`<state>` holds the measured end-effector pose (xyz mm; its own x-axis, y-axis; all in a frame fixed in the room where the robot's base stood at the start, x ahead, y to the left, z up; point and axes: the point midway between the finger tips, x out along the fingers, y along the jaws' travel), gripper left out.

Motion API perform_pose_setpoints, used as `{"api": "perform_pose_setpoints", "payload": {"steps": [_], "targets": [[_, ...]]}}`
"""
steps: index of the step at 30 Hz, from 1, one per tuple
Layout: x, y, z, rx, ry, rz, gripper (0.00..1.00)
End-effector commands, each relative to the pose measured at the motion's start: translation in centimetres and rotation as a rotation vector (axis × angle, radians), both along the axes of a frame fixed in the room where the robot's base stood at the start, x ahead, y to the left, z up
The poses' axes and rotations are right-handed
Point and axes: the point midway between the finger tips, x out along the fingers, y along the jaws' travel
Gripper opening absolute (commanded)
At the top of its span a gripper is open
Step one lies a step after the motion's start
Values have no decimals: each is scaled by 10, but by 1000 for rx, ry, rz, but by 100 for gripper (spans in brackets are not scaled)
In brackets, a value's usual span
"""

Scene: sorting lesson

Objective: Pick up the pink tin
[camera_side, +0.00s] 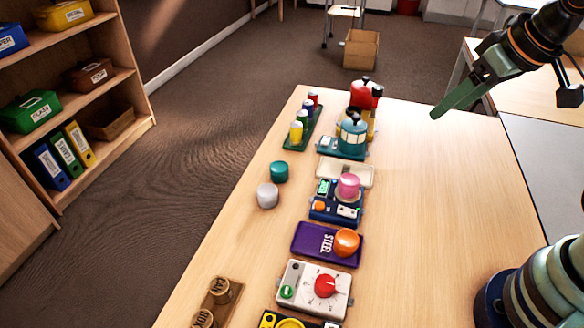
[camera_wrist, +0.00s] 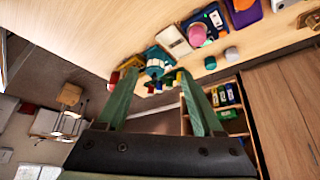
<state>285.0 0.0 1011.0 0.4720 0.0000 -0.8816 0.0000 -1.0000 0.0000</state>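The pink tin (camera_side: 348,186) is a short cylinder standing upright on a blue device (camera_side: 322,213) in the middle of the table's row of things. In the wrist view the pink tin (camera_wrist: 196,36) shows near the top, right of the fingers and beyond their tips. My gripper (camera_side: 440,109) hangs in the air at the upper right of the side view, well apart from the tin. In the wrist view the two green fingers of my gripper (camera_wrist: 157,80) stand wide apart with nothing held between them.
A teal kettle-like thing (camera_side: 352,134) and a white tray (camera_side: 345,173) stand behind the tin. An orange tin (camera_side: 346,242) sits on a purple tray (camera_side: 308,240) in front. Teal (camera_side: 279,171) and grey (camera_side: 267,195) tins stand to the left. The table's right side (camera_side: 440,190) is clear.

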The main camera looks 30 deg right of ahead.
Motion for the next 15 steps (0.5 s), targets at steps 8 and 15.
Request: {"api": "perform_pose_setpoints", "payload": {"steps": [8,15], "targets": [[0,0,0,0,0,0,89],[9,6,0,-46,46,111,89]]}}
